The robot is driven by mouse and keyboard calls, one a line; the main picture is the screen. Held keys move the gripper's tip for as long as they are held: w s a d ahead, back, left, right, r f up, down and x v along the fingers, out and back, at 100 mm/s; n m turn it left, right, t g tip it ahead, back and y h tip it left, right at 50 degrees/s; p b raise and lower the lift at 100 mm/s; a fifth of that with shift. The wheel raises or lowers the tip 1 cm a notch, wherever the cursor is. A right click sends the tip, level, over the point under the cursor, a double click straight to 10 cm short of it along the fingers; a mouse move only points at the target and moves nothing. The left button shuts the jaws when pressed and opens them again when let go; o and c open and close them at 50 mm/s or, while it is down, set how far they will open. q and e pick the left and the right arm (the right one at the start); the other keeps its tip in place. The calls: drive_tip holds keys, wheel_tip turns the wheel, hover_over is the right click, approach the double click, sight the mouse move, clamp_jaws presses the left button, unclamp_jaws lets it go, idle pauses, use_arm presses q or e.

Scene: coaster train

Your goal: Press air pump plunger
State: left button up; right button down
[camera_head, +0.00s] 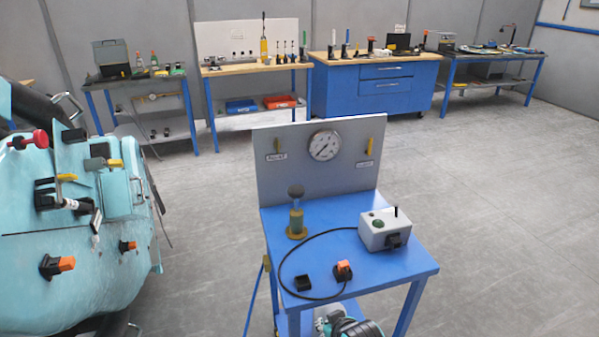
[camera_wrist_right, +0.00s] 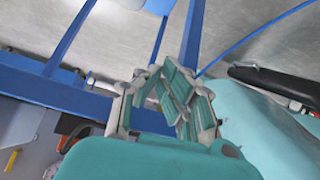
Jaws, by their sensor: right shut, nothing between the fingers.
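The air pump (camera_head: 297,222) stands upright on the blue table, with a brass-coloured body and base. Its dark round plunger knob (camera_head: 296,191) sits at the top, raised above the body. My right gripper (camera_head: 340,325) shows at the bottom edge of the head view, low by the table's front edge, partly cut off and well apart from the pump. In the wrist view its teal fingers (camera_wrist_right: 178,98) are shut and empty, with blue table frame bars behind them. The pump is not clear in the wrist view. My left gripper is not in view.
The blue table (camera_head: 390,275) also bears a grey control box (camera_head: 385,232), a black cable, an orange-black connector (camera_head: 343,271) and a small black block (camera_head: 303,282). A grey panel with a gauge (camera_head: 324,145) stands behind. A teal train car (camera_head: 75,245) is at left. Floor at right is clear.

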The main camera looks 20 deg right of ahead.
drive_tip(key=w+r+t+p, duration=0.2)
drive_tip(key=w+r+t, duration=0.15)
drive_tip(key=r, duration=1.25)
drive_tip(key=w+d+r+m+t, duration=0.1)
drive_tip(key=w+r+t, duration=0.3)
drive_tip(key=w+r, duration=1)
drive_tip(key=shift+w+d+r, duration=0.4)
drive_tip(key=shift+d+r, duration=0.1)
drive_tip(key=shift+r, duration=0.4)
drive_tip(key=p, duration=0.2)
hover_over(299, 191)
wheel_tip(299, 191, down, 2)
drive_tip(key=shift+s+d+f, duration=0.1)
drive_tip(key=shift+s, duration=0.05)
drive_tip(key=f, duration=0.2)
drive_tip(key=f+p, duration=0.1)
drive_tip(key=shift+w+f, duration=0.1)
drive_tip(key=shift+w, duration=0.15)
drive_tip(key=shift+f, duration=0.55)
